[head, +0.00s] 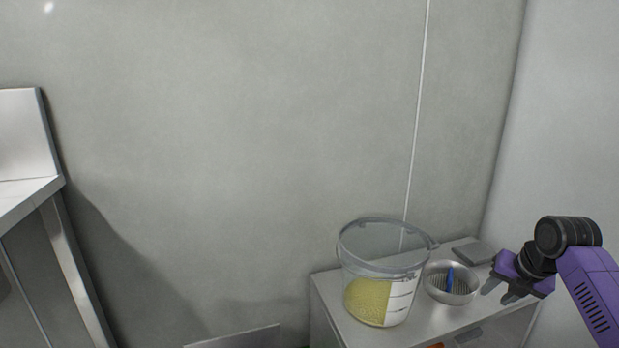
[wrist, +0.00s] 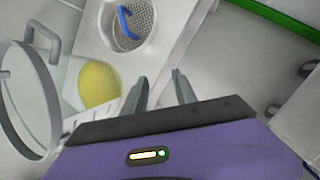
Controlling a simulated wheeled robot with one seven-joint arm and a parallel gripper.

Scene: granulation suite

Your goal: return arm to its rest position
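My gripper (head: 497,291) is at the right of the head view, at the end of my purple arm. It is beside the metal bowl, on its right, and appears apart from it. In the wrist view the two fingers of my gripper (wrist: 163,90) stand apart with nothing between them.
A clear bucket (head: 372,245) with yellow granules stands on a light cabinet top (head: 330,290). A metal bowl (head: 440,287) with a blue item (head: 450,280) sits beside it. A dark flat slab (head: 473,252) lies behind. A steel table (head: 30,190) is far left.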

